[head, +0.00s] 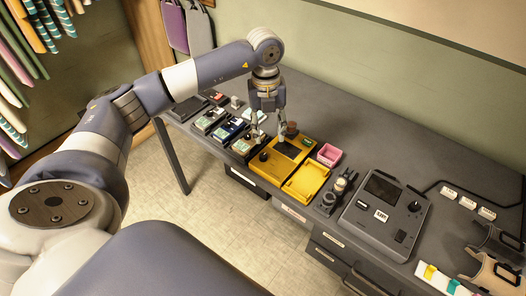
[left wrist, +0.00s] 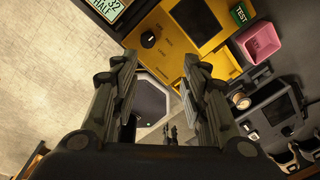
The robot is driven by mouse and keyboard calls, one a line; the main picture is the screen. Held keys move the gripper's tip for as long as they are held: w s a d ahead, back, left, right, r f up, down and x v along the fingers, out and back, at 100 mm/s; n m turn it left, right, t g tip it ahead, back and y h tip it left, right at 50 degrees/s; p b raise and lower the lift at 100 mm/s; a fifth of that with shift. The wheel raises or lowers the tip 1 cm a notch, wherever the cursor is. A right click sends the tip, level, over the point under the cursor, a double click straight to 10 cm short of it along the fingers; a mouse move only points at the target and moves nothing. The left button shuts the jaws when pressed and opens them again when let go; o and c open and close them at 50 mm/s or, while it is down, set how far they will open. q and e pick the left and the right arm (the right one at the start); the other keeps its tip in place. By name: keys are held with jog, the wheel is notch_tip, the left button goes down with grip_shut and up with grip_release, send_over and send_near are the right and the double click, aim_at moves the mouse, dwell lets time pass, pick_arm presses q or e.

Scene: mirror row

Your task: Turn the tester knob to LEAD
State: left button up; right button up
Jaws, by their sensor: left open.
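The yellow tester (head: 262,171) lies open on the grey bench, with a dark screen (head: 287,149) and a black knob (head: 264,156) at its left end. In the left wrist view the knob (left wrist: 148,39) sits on the yellow panel (left wrist: 186,20), near the top and beyond the fingertips. My right gripper is not in view.
Several small devices (head: 229,129) stand left of the tester. A pink box (head: 328,154) and a dark stand (head: 337,190) are right of it. A large grey unit (head: 383,215) with its own knob is farther right. The bench back (head: 370,130) is clear.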

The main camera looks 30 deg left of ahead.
aim_at(263, 155)
pick_arm(q)
jog(key=shift+y, duration=0.3)
jog(key=f, duration=0.3)
jog(key=a+f+p, duration=0.1)
jog(key=f, duration=0.3)
jog(key=f+p, duration=0.1)
jog(key=f, duration=0.2)
jog(key=shift+s+a+f, duration=0.1)
jog(key=shift+a+f, duration=0.1)
jog(key=shift+a, duration=0.15)
grip_shut()
